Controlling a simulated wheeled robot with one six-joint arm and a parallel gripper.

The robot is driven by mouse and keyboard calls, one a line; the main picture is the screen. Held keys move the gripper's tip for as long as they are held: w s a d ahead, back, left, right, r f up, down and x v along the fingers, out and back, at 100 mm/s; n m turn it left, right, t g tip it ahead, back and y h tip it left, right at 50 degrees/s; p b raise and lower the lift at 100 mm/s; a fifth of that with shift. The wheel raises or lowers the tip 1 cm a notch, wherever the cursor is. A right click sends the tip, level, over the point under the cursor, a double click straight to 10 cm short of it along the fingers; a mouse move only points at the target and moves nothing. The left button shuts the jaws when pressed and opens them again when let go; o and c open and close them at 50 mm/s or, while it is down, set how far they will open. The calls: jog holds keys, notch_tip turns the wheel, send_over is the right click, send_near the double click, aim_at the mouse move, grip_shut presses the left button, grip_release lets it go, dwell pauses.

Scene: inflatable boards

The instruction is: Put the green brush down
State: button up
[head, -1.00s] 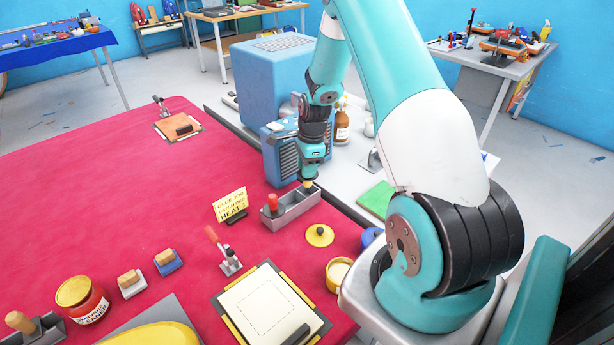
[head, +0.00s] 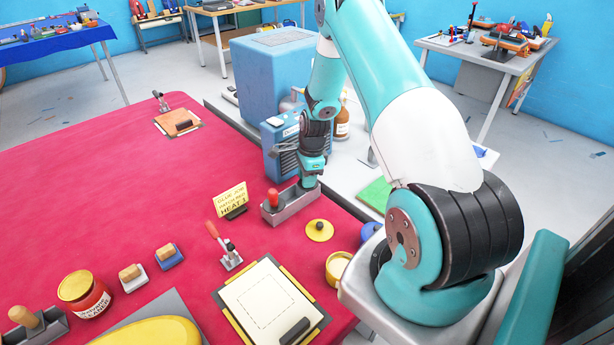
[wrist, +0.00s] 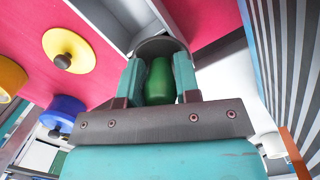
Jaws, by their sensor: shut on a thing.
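My gripper (head: 309,184) is low over the right end of a grey holder tray (head: 292,211) on the red table. In the wrist view its two fingers (wrist: 159,82) are shut on the green brush (wrist: 160,88), whose green handle shows between them. The brush's lower end is hidden in the head view by my gripper and the tray wall, so I cannot tell whether it touches the tray floor. A red-handled tool (head: 273,198) stands in the left part of the tray.
A yellow lettered card (head: 230,200) stands left of the tray. A yellow disc with a knob (head: 319,230) lies in front. A blue box-shaped machine (head: 279,75) stands behind. The red table (head: 110,190) is clear at far left.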

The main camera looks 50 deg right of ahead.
jog(key=o, duration=0.9)
jog(key=shift+r, duration=0.1)
